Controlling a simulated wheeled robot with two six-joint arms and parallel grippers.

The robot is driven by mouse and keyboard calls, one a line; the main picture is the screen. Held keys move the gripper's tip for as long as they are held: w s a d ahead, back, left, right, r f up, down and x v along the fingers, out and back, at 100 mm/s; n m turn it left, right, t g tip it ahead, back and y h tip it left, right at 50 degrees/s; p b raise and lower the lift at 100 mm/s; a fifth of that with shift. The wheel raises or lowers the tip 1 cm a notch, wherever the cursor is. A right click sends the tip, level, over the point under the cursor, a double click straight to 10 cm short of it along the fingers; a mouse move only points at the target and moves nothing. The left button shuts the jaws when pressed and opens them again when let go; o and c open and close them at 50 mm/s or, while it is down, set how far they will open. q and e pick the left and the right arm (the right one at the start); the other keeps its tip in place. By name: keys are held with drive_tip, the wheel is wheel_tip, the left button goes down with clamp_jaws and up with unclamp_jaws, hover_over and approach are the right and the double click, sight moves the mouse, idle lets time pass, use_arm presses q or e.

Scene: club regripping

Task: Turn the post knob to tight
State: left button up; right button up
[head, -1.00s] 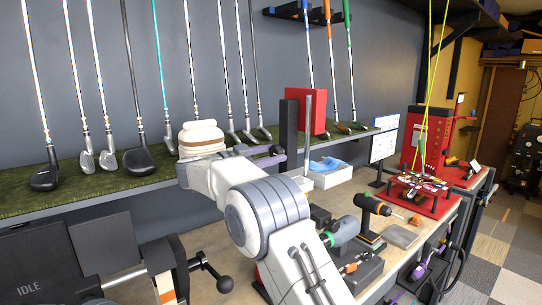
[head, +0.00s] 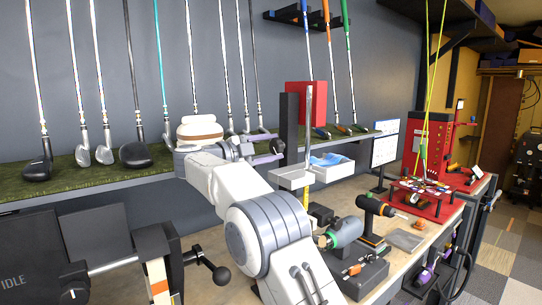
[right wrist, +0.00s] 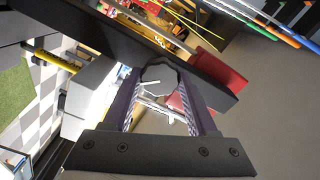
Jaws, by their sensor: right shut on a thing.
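The post (head: 289,122) is a black upright standing at the back of the bench, in front of the grey wall, with a red block beside it. My right gripper (head: 274,150) reaches up to the post, its purple fingers at the post's left side. In the right wrist view a dark, faceted round knob (right wrist: 160,76) sits between the two purple fingers, which are shut on it. In the head view the knob is hard to make out among the fingers. No tight mark can be read. My left gripper is not in view.
The red block (head: 309,98) and an upright silver bar (head: 308,130) stand close to the fingers. Golf clubs line a green shelf (head: 85,178) on the left. Power tools (head: 372,215) crowd the bench right of my arm. A black ball handle (head: 222,280) projects at lower left.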

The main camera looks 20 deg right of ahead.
drive_tip(key=m+b, duration=0.1)
drive_tip(key=m, duration=0.2)
drive_tip(key=m+b, duration=0.2)
drive_tip(key=m, duration=0.1)
drive_tip(key=shift+f+m, duration=0.2)
drive_tip(key=shift+m, duration=0.1)
drive_tip(key=m+b, duration=0.1)
drive_tip(key=m, duration=0.2)
drive_tip(key=shift+m+b, duration=0.5)
drive_tip(key=shift+m, duration=1.1)
drive_tip(key=o, duration=1.4)
drive_tip(key=shift+r, duration=0.1)
drive_tip(key=shift+c, duration=0.2)
drive_tip(key=shift+a, duration=0.15)
